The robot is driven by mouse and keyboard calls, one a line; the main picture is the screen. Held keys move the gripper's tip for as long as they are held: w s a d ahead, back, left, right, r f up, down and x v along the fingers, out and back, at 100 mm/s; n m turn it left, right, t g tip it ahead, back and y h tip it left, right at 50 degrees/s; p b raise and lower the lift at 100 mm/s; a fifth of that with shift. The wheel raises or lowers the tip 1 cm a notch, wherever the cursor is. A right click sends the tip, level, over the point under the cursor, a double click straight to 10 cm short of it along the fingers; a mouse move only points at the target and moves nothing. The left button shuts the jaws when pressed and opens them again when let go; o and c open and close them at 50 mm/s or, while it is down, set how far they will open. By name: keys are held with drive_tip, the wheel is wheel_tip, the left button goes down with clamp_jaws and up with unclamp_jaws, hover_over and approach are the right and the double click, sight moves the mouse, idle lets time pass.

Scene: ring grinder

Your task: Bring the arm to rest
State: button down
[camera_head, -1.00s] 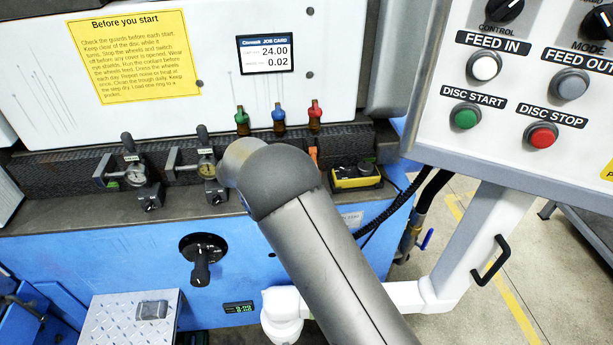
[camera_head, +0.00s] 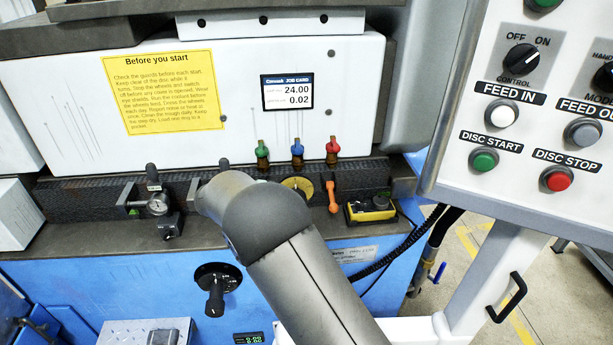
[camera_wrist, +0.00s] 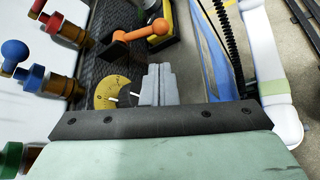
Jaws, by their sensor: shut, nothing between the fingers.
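My gripper (camera_wrist: 159,72) shows in the wrist view as two grey fingers pressed together, with nothing between them. They point towards the machine's dark ledge, beside a yellow round dial (camera_wrist: 112,92) and an orange lever (camera_wrist: 140,38). I cannot tell whether they touch anything. In the head view my arm reaches up from the bottom over the machine's front, and its bent end hides the gripper. The yellow dial (camera_head: 297,188) and the orange lever (camera_head: 333,197) show just right of that bend.
Red, blue and green valves (camera_head: 298,148) stand along the ledge. A dial gauge (camera_head: 158,204) is left of my arm, a yellow box (camera_head: 371,210) right of it. A black knob (camera_head: 216,290) juts from the blue front. The control panel (camera_head: 535,120) fills the upper right.

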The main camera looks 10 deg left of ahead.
drive_tip(key=s+d+r+m+g+y, duration=0.1)
drive_tip(key=s+d+r+m+g, duration=0.15)
drive_tip(key=d, duration=0.35)
drive_tip(key=s+d+r+m+g+y, duration=0.1)
drive_tip(key=s+d+r+m+y, duration=0.15)
drive_tip(key=d, duration=0.35)
drive_tip(key=s+d+r+m+g+y, duration=0.1)
drive_tip(key=s+d+m+g, duration=0.1)
drive_tip(key=s+d, duration=0.35)
drive_tip(key=s+d+m+y, duration=0.3)
drive_tip(key=s+d+m, duration=0.1)
drive_tip(key=s, duration=0.6)
drive_tip(key=s+d+m+y, duration=0.3)
drive_tip(key=s+d+m, duration=0.2)
drive_tip(key=s, duration=0.6)
drive_tip(key=shift+d+m+y, duration=0.3)
drive_tip(key=shift+m+y, duration=0.05)
drive_tip(key=shift+m, duration=0.25)
